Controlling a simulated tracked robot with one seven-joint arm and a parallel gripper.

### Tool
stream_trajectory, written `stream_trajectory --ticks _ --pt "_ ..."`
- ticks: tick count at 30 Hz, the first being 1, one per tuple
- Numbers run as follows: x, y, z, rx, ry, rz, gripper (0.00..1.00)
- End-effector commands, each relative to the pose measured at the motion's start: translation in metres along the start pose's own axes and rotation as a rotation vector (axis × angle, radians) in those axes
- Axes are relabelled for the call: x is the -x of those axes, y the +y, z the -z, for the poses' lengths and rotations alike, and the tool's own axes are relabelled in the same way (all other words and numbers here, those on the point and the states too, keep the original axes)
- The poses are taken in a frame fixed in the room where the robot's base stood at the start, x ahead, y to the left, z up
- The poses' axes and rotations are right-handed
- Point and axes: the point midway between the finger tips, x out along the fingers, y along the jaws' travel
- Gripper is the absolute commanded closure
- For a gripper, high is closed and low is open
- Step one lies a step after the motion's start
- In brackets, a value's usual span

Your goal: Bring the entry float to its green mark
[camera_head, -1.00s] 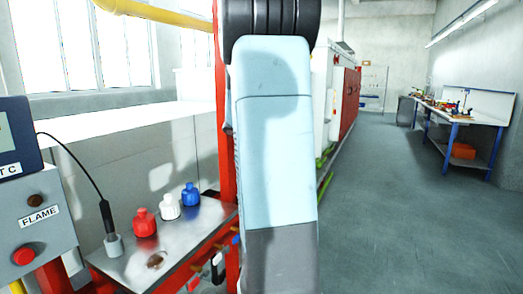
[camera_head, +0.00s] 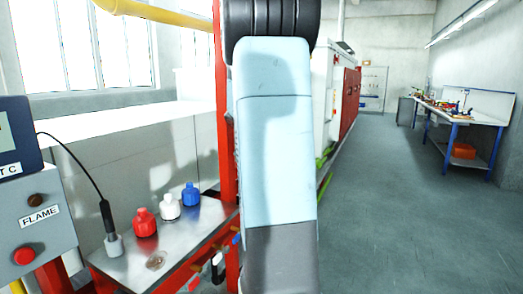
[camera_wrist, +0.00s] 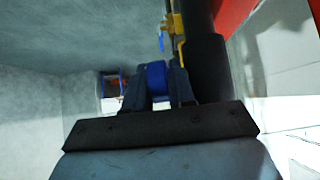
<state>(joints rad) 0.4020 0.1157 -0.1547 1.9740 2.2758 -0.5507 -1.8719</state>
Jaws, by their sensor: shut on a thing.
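My gripper (camera_wrist: 158,90) shows in the wrist view with its two dark fingers shut on a blue knob (camera_wrist: 156,76). The knob sits between the fingertips, near a dark upright column (camera_wrist: 205,65). Beyond it is a yellow fitting (camera_wrist: 179,42) with a small blue part beside it. In the head view my pale blue arm fills the middle, and my gripper is hidden. I cannot make out the entry float or its green mark in either view.
A steel bench (camera_head: 185,232) carries red (camera_head: 145,223), white (camera_head: 170,207) and blue (camera_head: 190,195) bottles. A red post (camera_head: 229,150) rises close beside my arm. The floor at right is clear up to a workbench (camera_head: 470,115).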

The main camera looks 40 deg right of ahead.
Motion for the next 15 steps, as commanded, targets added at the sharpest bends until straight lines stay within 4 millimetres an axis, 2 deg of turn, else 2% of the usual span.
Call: stream_trajectory --ticks 1,2,3,11,15 --pt "0.000 0.000 0.001 0.000 0.002 0.001 1.00" --pt "0.000 0.000 0.001 0.000 0.002 0.001 0.74" --pt "0.000 0.000 0.001 0.000 0.002 0.001 0.70" --pt "0.001 0.000 0.001 0.000 0.002 0.000 0.70" --pt "0.010 0.000 0.001 -0.001 0.002 0.001 0.70"
